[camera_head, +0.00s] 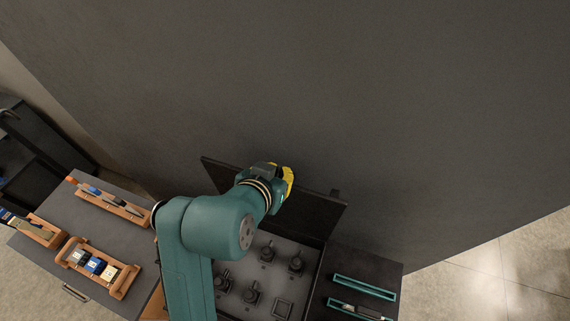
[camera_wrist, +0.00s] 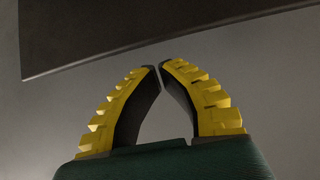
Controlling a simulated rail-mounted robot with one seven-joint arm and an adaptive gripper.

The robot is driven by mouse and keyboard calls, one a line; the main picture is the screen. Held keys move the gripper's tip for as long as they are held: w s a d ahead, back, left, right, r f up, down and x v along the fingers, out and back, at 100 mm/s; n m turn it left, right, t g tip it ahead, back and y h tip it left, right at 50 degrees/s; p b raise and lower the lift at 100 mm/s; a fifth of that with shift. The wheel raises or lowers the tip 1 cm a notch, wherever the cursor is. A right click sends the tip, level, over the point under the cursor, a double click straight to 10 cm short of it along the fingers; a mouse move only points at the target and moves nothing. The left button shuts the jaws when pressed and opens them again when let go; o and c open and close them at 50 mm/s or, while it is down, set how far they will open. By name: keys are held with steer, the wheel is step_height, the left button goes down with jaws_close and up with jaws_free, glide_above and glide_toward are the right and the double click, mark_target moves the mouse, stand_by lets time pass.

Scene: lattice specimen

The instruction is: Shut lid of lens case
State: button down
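The lens case stands open, with its grey tray (camera_head: 237,271) holding several dark round fittings. Its dark lid (camera_head: 318,213) is raised at the back, near the dark wall. My gripper (camera_head: 288,181) is in front of or above the lid in the head view and hides part of it. In the wrist view my yellow-padded fingers (camera_wrist: 159,67) meet almost tip to tip, with nothing between them. A dark panel (camera_wrist: 130,30), likely the lid, crosses the top of that view beyond the fingertips. I cannot tell whether the gripper touches the lid. My arm hides the case's left part.
A grey worktop (camera_head: 124,232) at left bears an orange tool rack (camera_head: 112,207) and an orange tray (camera_head: 75,262) with small blocks. Teal-edged slots (camera_head: 364,287) lie right of the case. A tall dark wall (camera_head: 330,90) rises behind.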

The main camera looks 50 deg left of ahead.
steer(key=p+x, duration=0.1)
steer(key=x, duration=0.7)
